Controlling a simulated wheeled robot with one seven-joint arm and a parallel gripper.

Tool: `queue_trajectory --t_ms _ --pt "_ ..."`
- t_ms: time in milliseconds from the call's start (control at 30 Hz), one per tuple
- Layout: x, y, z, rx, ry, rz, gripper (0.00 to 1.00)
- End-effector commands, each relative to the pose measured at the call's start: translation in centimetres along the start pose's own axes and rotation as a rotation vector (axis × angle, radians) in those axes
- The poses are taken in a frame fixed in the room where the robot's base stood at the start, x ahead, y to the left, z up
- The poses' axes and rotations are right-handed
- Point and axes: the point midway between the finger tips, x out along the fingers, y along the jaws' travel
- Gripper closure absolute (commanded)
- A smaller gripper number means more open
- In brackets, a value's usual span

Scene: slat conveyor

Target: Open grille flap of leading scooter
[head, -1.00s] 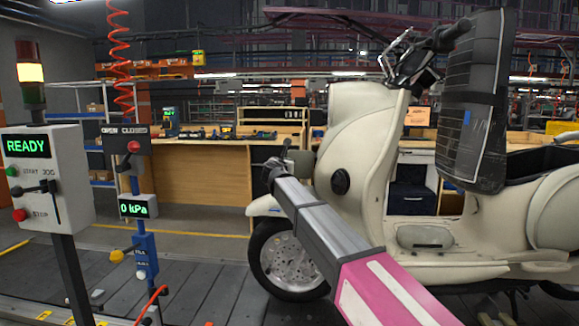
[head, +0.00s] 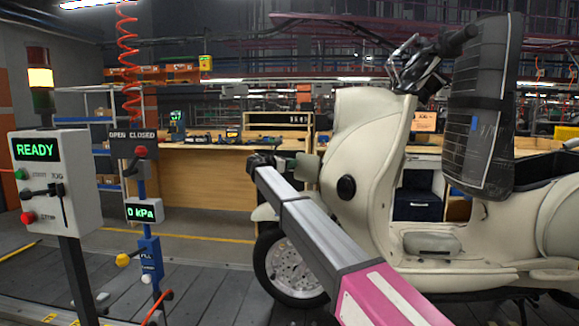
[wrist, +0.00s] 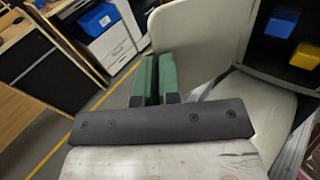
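The cream scooter (head: 362,145) stands in side view, its front toward the left. My gripper (head: 308,167) is at its front shield, above the front wheel (head: 292,265). In the wrist view my two green fingers (wrist: 157,75) are close together, with only a thin dark line between them. Behind and right of them a cream panel (wrist: 205,38) stands out at an angle beside a dark opening (wrist: 265,50). A blue thing (wrist: 281,22) and a yellow thing (wrist: 305,56) show in that opening. The panel looks like the grille flap standing open. Whether the fingers touch it is unclear.
A control box reading READY (head: 50,180) and a post with a 0 kPa display (head: 144,211) stand at left. A wooden workbench (head: 215,190) is behind. Slatted floor (head: 215,290) between the post and the wheel is clear.

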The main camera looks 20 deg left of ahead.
Motion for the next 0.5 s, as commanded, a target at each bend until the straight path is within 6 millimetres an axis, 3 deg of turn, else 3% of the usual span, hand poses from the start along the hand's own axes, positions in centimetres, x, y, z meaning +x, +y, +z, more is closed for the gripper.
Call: queue_trajectory --t_ms 33,100,500 --pt "1.2 -0.6 -0.1 -0.003 0.001 -0.060 1.00" --pt "1.6 -0.5 -0.2 -0.004 0.002 -0.100 1.00" --pt "2.7 0.0 -0.3 -0.006 0.003 -0.219 1.00"
